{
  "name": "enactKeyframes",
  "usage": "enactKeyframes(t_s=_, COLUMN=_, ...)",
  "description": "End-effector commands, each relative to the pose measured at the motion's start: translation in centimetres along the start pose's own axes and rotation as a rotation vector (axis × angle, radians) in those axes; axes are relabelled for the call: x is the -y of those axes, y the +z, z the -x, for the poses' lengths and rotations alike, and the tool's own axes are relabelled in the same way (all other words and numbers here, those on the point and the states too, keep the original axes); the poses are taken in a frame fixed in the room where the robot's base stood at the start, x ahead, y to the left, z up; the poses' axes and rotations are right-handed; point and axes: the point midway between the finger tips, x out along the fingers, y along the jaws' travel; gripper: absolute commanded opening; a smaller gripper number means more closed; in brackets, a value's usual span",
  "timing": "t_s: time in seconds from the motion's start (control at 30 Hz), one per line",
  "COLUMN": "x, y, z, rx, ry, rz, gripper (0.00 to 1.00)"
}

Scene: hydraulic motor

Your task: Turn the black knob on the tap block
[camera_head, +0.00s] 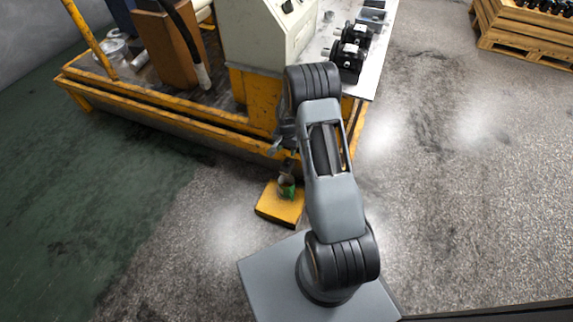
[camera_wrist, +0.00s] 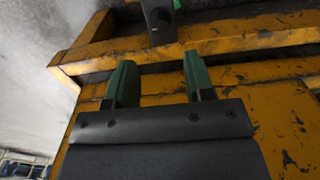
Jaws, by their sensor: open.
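The tap block (camera_wrist: 158,36) shows at the top of the wrist view as a small dark block against a yellow beam. Its round black knob (camera_wrist: 160,14) is near the top edge, and the top of the block is cut off by the frame. My gripper (camera_wrist: 158,58) is open, with two green-tipped fingers spread wide. The block lies beyond the gap between the fingertips, and nothing is between the fingers. In the head view my arm hides most of the gripper, and I cannot make out the knob there.
A yellow-framed machine base (camera_head: 150,105) stands in front of my arm. Black motors (camera_head: 348,55) stand on a white table to the right. Open floor (camera_head: 470,200) lies right of my arm.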

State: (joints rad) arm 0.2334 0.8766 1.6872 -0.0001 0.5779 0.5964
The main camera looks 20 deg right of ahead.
Motion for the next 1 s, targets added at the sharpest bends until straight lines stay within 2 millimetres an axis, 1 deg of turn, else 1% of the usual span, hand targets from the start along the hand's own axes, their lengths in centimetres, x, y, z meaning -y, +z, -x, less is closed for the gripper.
enactKeyframes(t_s=0.03, x=-0.1, y=0.1, z=-1.6, rx=0.003, ry=0.002, rz=0.0, gripper=0.48)
enactKeyframes(t_s=0.1, x=0.0, y=0.0, z=-2.9, rx=0.002, ry=0.001, rz=0.001, gripper=0.48)
enactKeyframes(t_s=0.3, x=0.0, y=0.0, z=-6.2, rx=0.001, ry=0.001, rz=0.001, gripper=0.48)
enactKeyframes(t_s=0.4, x=0.0, y=0.0, z=-7.3, rx=0.001, ry=0.0, rz=0.001, gripper=0.48)
enactKeyframes(t_s=0.5, x=0.0, y=0.0, z=-8.2, rx=0.0, ry=0.0, rz=0.001, gripper=0.48)
enactKeyframes(t_s=0.63, x=0.0, y=0.0, z=-8.8, rx=-0.001, ry=0.0, rz=0.001, gripper=0.48)
enactKeyframes(t_s=1.0, x=0.0, y=0.0, z=-8.9, rx=0.0, ry=0.0, rz=0.001, gripper=0.48)
